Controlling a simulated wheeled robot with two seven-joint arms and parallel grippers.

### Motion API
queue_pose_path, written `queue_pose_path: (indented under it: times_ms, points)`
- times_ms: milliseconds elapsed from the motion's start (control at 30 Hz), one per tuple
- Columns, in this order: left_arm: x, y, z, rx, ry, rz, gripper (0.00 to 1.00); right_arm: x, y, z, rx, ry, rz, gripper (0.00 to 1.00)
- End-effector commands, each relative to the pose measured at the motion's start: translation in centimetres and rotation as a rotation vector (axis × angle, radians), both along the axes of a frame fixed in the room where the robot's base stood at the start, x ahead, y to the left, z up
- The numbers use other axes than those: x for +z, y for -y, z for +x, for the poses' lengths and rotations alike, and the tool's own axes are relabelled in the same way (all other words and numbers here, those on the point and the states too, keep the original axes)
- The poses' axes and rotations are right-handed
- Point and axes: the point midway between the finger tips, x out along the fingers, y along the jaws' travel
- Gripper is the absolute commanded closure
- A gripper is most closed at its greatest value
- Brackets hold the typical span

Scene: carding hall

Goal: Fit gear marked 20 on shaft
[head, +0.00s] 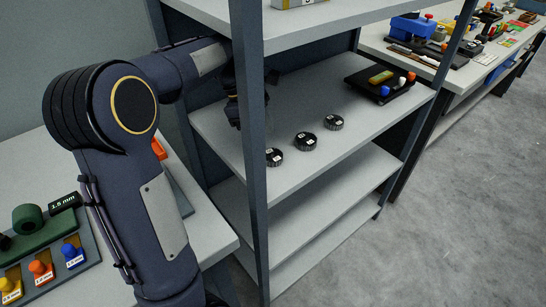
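Three dark round gears with small white labels stand in a slanting row on the grey middle shelf: a near gear (274,157), a middle gear (306,141) and a far gear (333,122). The labels are too small to read, so I cannot tell which is marked 20. My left arm comes in from the left and reaches into the shelf unit. My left gripper (234,108) is above the shelf's left part, left of the gears and apart from them. The post partly hides it, and its fingers are unclear. My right gripper is out of view. I cannot make out a shaft.
The shelf unit's front post (252,150) stands between me and my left gripper. A black tray (376,92) with coloured pieces lies at the shelf's far end. A bench (455,85) with tools stands at back right. Colour-knobbed blocks (40,270) sit on the left table. Right floor is clear.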

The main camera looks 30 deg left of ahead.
Motion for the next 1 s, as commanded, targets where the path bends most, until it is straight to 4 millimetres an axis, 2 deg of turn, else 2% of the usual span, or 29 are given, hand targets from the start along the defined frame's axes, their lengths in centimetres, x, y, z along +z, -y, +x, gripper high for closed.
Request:
queue_pose_path:
  times_ms: [200, 300, 600, 1000]
  points:
    - [-3.4, 1.7, 0.0, -0.002, -0.003, -0.001, 0.34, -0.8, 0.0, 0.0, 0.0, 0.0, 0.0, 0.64]
    - [-4.3, 2.1, 0.1, -0.003, -0.001, -0.001, 0.34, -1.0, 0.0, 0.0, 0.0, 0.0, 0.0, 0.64]
    - [-4.6, 2.2, 0.1, -0.002, 0.0, -0.001, 0.34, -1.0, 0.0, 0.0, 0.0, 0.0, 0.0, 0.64]
    - [-4.6, 2.2, 0.1, -0.002, 0.0, -0.001, 0.86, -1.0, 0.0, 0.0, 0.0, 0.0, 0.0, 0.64]
